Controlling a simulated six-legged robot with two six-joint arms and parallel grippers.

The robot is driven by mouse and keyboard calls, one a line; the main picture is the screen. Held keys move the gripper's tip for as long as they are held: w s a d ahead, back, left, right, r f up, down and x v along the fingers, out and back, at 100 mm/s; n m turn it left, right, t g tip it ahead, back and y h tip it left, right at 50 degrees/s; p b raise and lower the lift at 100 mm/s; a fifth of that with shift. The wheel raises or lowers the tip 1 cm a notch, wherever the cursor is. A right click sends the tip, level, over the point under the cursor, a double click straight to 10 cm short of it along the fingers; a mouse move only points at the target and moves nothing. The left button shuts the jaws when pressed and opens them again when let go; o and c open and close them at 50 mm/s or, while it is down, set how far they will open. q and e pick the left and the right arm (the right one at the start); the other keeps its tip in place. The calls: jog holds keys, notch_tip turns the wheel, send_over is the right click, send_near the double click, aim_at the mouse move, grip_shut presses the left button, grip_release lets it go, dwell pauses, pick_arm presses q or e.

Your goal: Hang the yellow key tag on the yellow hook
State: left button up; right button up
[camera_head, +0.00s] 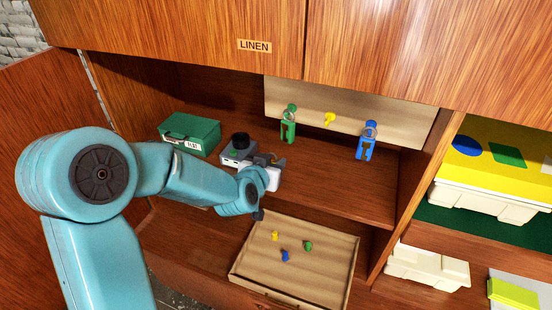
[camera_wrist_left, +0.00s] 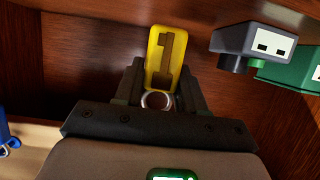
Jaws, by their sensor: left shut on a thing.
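The yellow key tag (camera_wrist_left: 165,55) is between the two dark fingers of my left gripper (camera_wrist_left: 158,92) in the left wrist view. The gripper is shut on it, with its metal ring (camera_wrist_left: 157,101) near the gripper body and a dark key shape on its face. In the head view, my left gripper (camera_head: 268,160) is in front of the shelf, left of and below the yellow hook (camera_head: 329,118). I cannot make out the tag clearly there. The yellow hook is bare, on a pale board (camera_head: 395,115) at the back. My right gripper is not in view.
A green key tag (camera_head: 288,130) hangs left of the yellow hook, a blue one (camera_head: 365,148) right of it. A grey device (camera_head: 231,156) and a green box (camera_head: 190,133) stand left. Below is an open drawer (camera_head: 335,262) with small coloured pieces. The shelf's right part is clear.

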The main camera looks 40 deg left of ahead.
pick_arm(q)
jog(key=shift+w+a+r, duration=0.15)
jog(key=shift+w+a, duration=0.05)
jog(key=shift+w, duration=0.45)
jog(key=shift+w+a, duration=0.2)
jog(key=shift+w, duration=0.5)
jog(key=f, duration=0.3)
jog(key=shift+w, duration=0.25)
jog(key=shift+f, duration=0.2)
jog(key=shift+s+r, duration=0.15)
jog(key=shift+f+b, duration=0.3)
jog(key=shift+f, duration=0.05)
jog(key=o, duration=1)
jog(key=shift+r, duration=0.1)
